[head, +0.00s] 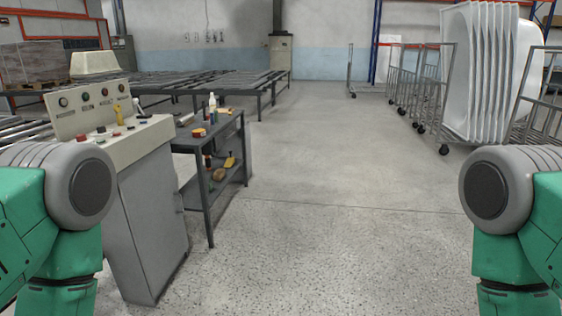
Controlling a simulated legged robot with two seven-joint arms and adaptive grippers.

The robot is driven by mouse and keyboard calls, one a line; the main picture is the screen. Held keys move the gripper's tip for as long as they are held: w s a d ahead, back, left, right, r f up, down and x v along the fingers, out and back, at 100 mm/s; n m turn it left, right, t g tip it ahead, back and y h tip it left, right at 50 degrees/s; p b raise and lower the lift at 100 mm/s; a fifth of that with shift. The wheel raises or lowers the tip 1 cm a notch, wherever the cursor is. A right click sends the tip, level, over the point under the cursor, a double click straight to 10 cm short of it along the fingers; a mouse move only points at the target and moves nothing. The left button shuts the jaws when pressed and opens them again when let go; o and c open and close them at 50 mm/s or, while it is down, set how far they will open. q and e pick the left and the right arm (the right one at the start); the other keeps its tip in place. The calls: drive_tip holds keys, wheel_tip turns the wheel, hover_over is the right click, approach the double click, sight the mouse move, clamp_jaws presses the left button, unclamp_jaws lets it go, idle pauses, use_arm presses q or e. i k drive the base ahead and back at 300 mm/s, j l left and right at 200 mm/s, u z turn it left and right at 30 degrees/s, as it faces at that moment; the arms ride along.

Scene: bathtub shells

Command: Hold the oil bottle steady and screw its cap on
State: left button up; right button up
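A small pale bottle (212,103) stands upright on top of a dark metal side table (210,141), left of centre. It may be the oil bottle, but it is too small to tell whether a cap is on it. I cannot pick out a loose cap. Neither of my grippers is in view. Only green and grey upper parts of my arms show at the left and right edges, well apart from the table.
A grey control cabinet (153,215) with a button panel (92,106) stands before the side table. A red-and-yellow roll (199,133) lies on the tabletop. Wheeled racks with white tub shells (478,75) stand at right. The middle floor (330,190) is clear.

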sight(213, 104)
drive_tip(key=i+l, duration=0.15)
drive_tip(key=i, duration=1.85)
drive_tip(key=i+l+u, duration=0.1)
drive_tip(key=i+u, duration=0.15)
drive_tip(key=i, duration=0.15)
drive_tip(key=i+l+u, duration=0.25)
drive_tip(key=i, duration=0.15)
drive_tip(key=i+l+u, duration=0.25)
drive_tip(key=i, duration=0.15)
drive_tip(key=i+u, duration=0.1)
drive_tip(key=u, duration=0.3)
drive_tip(key=i+l+u, duration=0.1)
drive_tip(key=u, duration=0.25)
drive_tip(key=l+u, duration=0.1)
drive_tip(key=u, duration=0.3)
drive_tip(key=i+l+u, duration=0.15)
drive_tip(key=u, duration=0.25)
drive_tip(key=i+l+u, duration=0.2)
drive_tip(key=l+u, duration=0.25)
drive_tip(key=l, duration=0.95)
drive_tip(key=l+u, duration=0.45)
drive_tip(key=l, duration=1.6)
drive_tip(key=k+l, duration=0.15)
drive_tip(key=l, duration=0.5)
